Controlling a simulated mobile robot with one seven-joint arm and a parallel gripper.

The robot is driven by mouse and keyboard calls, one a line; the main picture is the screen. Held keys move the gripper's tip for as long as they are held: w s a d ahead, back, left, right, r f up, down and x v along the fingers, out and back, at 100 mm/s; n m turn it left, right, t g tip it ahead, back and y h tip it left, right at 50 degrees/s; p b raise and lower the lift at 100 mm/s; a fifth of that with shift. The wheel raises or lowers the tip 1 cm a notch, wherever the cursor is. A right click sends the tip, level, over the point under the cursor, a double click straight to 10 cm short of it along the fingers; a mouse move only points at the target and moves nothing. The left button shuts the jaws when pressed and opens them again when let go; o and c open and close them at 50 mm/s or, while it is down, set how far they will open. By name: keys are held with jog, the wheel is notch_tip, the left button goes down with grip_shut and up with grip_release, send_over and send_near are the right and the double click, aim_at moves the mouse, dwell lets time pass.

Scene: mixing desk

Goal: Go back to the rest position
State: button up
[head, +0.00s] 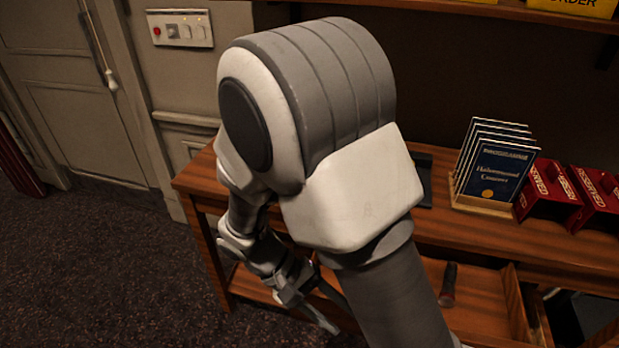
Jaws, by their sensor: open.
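My arm fills the middle of the head view, with its large grey and white joint in front of the wooden desk (193,183). My gripper (335,318) points down and to the right in front of the desk's left part, low in the picture. Its two dark fingers are apart, and I see nothing between them. My own forearm and upper arm hide part of the gripper and much of the desk's left side.
An open drawer (486,303) holds a dark handheld object (449,285). Blue programmes (497,172) stand in a wooden holder beside red "RESERVED" signs (551,193). A shelf (480,8) runs above. A switch panel (180,29) is on the wall. Carpet (110,260) at left is clear.

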jog(key=d+r+m+t+y+p, duration=0.1)
jog(key=d+r+t+y, duration=0.2)
jog(key=r, duration=0.5)
jog(key=s+d+r+m+t+y+p, duration=0.1)
jog(key=d+r+t+y, duration=0.1)
jog(key=r, duration=0.7)
jog(key=d+r+m+t+y+p, duration=0.1)
jog(key=d+r+t+y, duration=0.2)
jog(key=r, duration=0.5)
jog(key=shift+s+d+r+m+t+y, duration=0.2)
jog(key=shift+s+d+m+t+y, duration=0.15)
jog(key=shift+d, duration=0.25)
jog(key=shift+d, duration=0.1)
